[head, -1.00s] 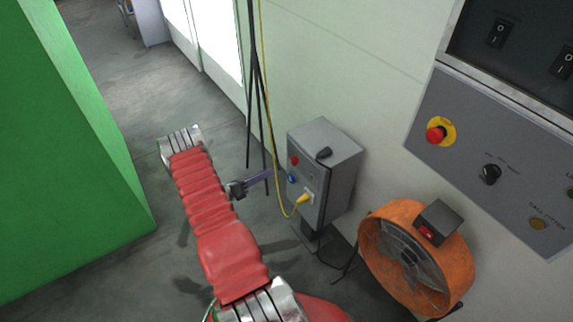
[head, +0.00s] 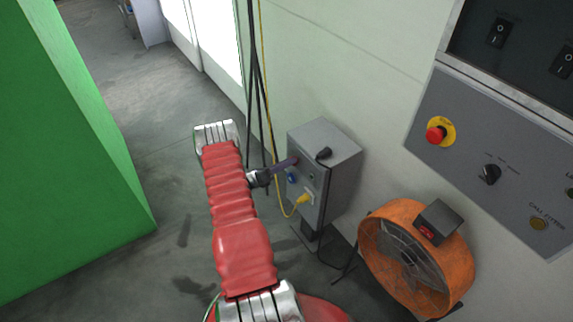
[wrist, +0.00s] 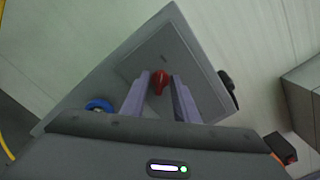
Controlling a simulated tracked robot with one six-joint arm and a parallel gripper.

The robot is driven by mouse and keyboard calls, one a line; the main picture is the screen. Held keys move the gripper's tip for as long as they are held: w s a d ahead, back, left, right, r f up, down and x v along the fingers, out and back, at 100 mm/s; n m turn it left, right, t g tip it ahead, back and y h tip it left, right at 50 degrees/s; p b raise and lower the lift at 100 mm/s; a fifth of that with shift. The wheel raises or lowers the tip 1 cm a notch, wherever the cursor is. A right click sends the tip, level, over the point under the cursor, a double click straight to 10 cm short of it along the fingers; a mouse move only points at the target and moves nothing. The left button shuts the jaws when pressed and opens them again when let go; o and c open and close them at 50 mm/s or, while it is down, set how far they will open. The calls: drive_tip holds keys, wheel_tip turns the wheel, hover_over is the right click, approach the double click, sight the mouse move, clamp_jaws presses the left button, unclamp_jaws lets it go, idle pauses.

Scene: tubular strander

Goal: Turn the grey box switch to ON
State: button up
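The grey box (head: 325,175) stands by the pale wall in the head view. It fills the middle of the wrist view (wrist: 130,65), tilted in the picture. A red knob (wrist: 160,80) sits on its front plate, between the fingertips of my gripper (wrist: 161,76). The fingers are apart on either side of the knob, with a narrow gap visible. In the head view my gripper (head: 295,160) reaches the upper front of the box, and its fingers hide the red knob there. The ON marking cannot be read.
An orange fan (head: 415,258) stands to the right. Dark cables hang behind my arm. A green panel (head: 65,150) is on the left.

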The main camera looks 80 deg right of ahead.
clamp_jaws()
idle(0.5)
